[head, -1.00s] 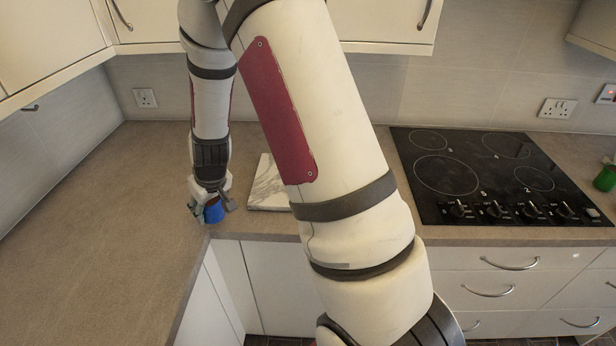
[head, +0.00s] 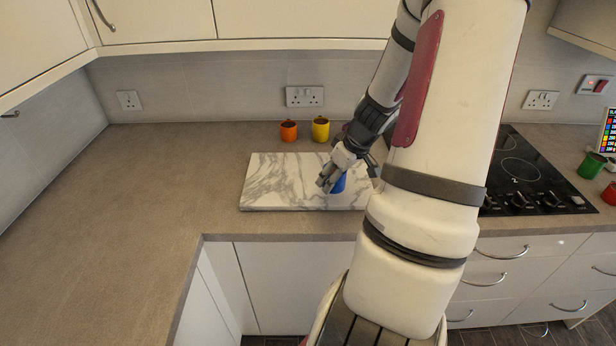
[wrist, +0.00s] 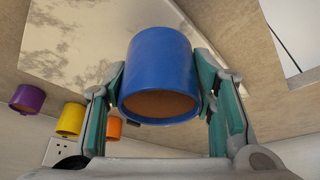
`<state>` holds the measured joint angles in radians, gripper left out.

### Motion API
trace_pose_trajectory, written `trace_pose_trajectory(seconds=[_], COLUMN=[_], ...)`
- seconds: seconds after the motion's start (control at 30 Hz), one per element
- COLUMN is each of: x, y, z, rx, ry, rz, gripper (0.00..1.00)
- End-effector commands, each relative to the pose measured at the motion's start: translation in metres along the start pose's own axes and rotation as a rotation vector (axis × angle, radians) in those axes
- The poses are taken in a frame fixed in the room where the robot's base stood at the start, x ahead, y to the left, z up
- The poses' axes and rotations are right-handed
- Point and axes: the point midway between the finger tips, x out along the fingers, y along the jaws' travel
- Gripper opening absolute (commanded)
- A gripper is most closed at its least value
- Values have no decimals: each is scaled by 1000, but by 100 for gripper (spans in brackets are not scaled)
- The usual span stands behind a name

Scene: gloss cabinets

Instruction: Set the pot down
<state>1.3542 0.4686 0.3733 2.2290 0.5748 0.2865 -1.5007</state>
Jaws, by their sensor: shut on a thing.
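The blue pot (head: 339,184) is in my gripper (head: 333,181), over the right part of the marble board in the head view. In the wrist view the blue pot (wrist: 160,68) sits between the two fingers (wrist: 160,95), which press on its sides. Its brown-orange end faces the camera. Whether the pot touches the board or hangs just above it, I cannot tell. The marble board (head: 275,182) lies flat on the counter; it also shows in the wrist view (wrist: 90,35).
An orange pot (head: 288,131) and a yellow pot (head: 320,129) stand behind the board; the wrist view also shows a purple pot (wrist: 27,98). A black hob (head: 525,175) is at right, with a green pot (head: 591,165) beyond it. The left counter (head: 120,210) is clear.

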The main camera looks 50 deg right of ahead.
Motion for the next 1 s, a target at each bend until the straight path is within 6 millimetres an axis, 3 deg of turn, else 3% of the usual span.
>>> trace_pose_trajectory(seconds=[0.13, 0.3, 1.0], x=[-17, -20, 44], y=[22, 29, 23], z=[26, 30, -89], rx=[6, 1, 0], ry=[0, 0, -1], rz=[4, 1, 2], gripper=[10, 10, 10])
